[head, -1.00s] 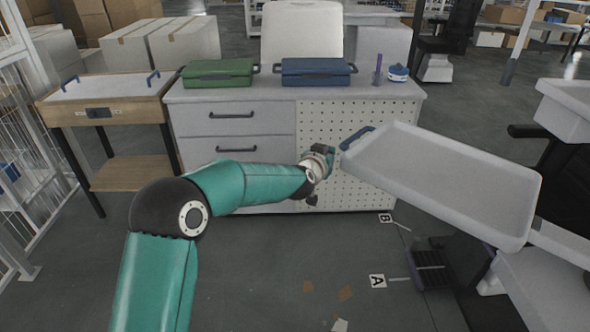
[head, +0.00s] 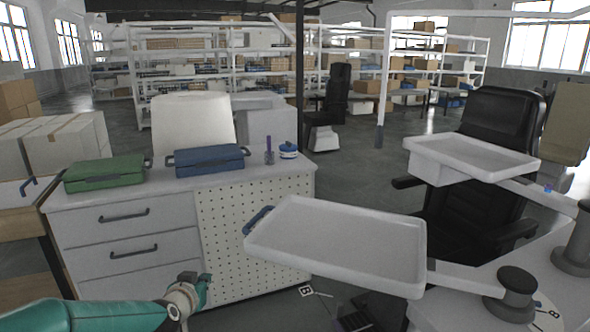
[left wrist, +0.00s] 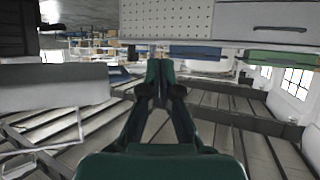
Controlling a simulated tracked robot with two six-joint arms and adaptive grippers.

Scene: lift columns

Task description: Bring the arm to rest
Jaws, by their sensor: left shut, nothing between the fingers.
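My left gripper (head: 196,287) is at the bottom of the head view, in front of the lower part of the white cabinet (head: 122,236). Its teal arm comes in from the lower left. In the left wrist view the two dark green fingers of the left gripper (left wrist: 159,68) meet at their tips, with nothing between them. The cabinet also shows at the top of that view, its perforated panel at the middle. My right gripper is not in view.
A white tray with a blue handle (head: 340,243) juts out right of the gripper. A second tray (head: 472,157) is behind it, by a black chair (head: 497,123). A green case (head: 104,173) and a blue case (head: 207,160) lie on the cabinet.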

